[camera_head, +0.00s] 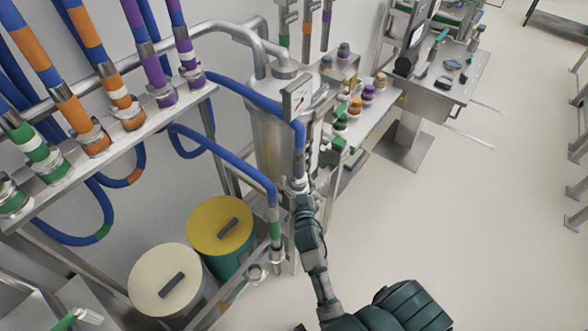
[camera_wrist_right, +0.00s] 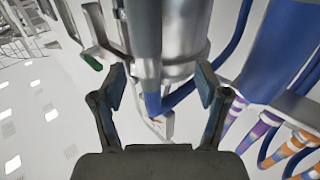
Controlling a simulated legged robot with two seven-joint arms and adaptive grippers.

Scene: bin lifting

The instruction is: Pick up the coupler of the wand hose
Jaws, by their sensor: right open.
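A blue hose (camera_head: 255,98) runs across to the front of the steel tank and bends down to a grey metal end (camera_head: 299,163). Another blue hose (camera_head: 235,163) bends down to a green band and a metal coupler (camera_head: 277,254) on the rack. I cannot tell which is the wand hose. My right gripper (camera_head: 298,184) is just below the first hose's end. In the right wrist view the gripper (camera_wrist_right: 160,88) is open, with a grey and blue tube (camera_wrist_right: 146,35) beyond and between its fingers. I cannot tell whether it touches. My left gripper is not in view.
The steel tank (camera_head: 270,130) with a gauge (camera_head: 299,97) stands close to my right gripper. A rack with banded hoses (camera_head: 66,105) is at left, above yellow (camera_head: 220,225) and cream (camera_head: 165,283) lidded bins. A bench (camera_head: 445,85) stands behind.

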